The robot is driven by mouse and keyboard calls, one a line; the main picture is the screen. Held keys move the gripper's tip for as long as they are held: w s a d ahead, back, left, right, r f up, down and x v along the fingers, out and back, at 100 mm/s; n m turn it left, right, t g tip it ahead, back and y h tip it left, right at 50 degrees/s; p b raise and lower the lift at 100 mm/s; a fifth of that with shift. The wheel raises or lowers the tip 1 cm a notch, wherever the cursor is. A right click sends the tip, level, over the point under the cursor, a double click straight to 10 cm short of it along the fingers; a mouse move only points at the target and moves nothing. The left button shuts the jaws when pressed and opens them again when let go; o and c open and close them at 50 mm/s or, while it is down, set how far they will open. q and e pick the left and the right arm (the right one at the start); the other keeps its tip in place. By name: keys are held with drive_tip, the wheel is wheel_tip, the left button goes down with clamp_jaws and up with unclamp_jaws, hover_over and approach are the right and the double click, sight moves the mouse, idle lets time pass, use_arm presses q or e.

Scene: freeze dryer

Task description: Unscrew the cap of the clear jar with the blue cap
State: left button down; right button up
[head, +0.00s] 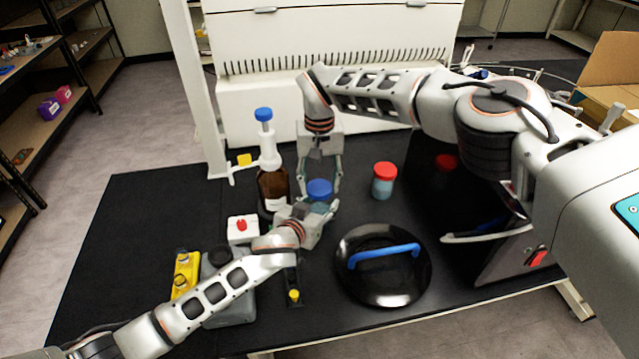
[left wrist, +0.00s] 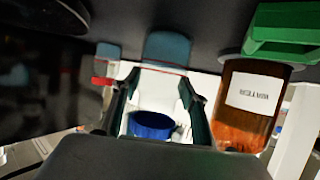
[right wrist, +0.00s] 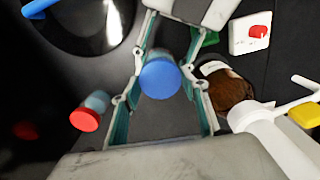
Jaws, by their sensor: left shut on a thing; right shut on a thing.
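The clear jar (head: 319,206) with the blue cap (head: 319,187) stands upright near the middle of the black table, largely hidden by my grippers. My left gripper (head: 314,213) is shut on the jar body from the front. In the left wrist view the jar (left wrist: 165,52) appears upside down between the fingers, with the blue cap (left wrist: 150,125) lower down. My right gripper (head: 320,180) points down from above and is shut on the blue cap. In the right wrist view the cap (right wrist: 160,80) sits between the two fingers. The cap still appears to be on the jar.
A brown bottle (head: 272,190) with a white top stands close left of the jar. A red-capped jar (head: 384,181) stands right. A round black lid (head: 383,275) with a blue handle lies in front right. A white box (head: 243,229) and yellow items (head: 185,272) are at left.

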drive_tip(key=shift+r, duration=2)
use_arm(q)
drive_tip(key=c, duration=1.1)
unclamp_jaws()
drive_tip(key=shift+o, duration=0.2)
